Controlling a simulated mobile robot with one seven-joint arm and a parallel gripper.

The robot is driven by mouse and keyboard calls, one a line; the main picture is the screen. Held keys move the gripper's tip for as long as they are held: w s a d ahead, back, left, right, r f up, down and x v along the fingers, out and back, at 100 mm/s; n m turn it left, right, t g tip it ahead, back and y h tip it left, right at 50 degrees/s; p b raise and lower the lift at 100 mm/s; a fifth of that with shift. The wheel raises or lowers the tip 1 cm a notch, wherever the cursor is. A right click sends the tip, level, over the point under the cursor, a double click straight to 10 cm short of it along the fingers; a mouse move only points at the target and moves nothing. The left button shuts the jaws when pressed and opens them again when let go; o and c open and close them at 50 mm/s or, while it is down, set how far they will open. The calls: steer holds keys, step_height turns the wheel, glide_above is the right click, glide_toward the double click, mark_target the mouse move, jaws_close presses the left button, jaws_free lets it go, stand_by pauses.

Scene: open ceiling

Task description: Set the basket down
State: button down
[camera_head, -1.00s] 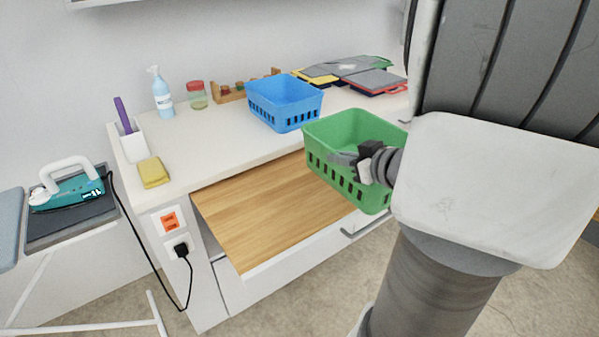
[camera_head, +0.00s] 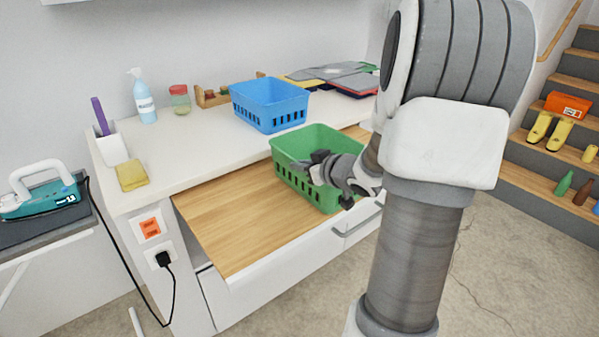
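The green basket (camera_head: 318,143) is upright at the right part of the pulled-out wooden board (camera_head: 240,215), below the white counter top. I cannot tell whether its bottom touches the board. My gripper (camera_head: 318,168) is at the basket's front wall, with its fingers at the rim. It appears closed on that wall, though the fingertips are partly hidden. A blue basket (camera_head: 268,103) stands on the counter behind the green one.
The counter (camera_head: 190,155) also bears a yellow sponge (camera_head: 132,176), a white holder (camera_head: 112,149), a soap bottle (camera_head: 144,100), a jar (camera_head: 180,98) and folded items (camera_head: 335,75). The board's left part is clear. An iron (camera_head: 42,190) is at far left; stairs (camera_head: 545,180) are at right.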

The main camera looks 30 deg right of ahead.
steer(key=shift+f, duration=0.25)
steer(key=c, duration=1.5)
jaws_free()
steer(key=shift+f, duration=0.1)
steer(key=o, duration=0.5)
steer(key=shift+c, duration=0.2)
steer(key=shift+r, duration=0.25)
steer(key=p+v, duration=0.4)
steer(key=v, duration=0.6)
steer(key=shift+s+r, duration=0.2)
steer(key=shift+s, duration=0.05)
steer(key=shift+s+r, duration=0.15)
steer(key=shift+s, duration=0.55)
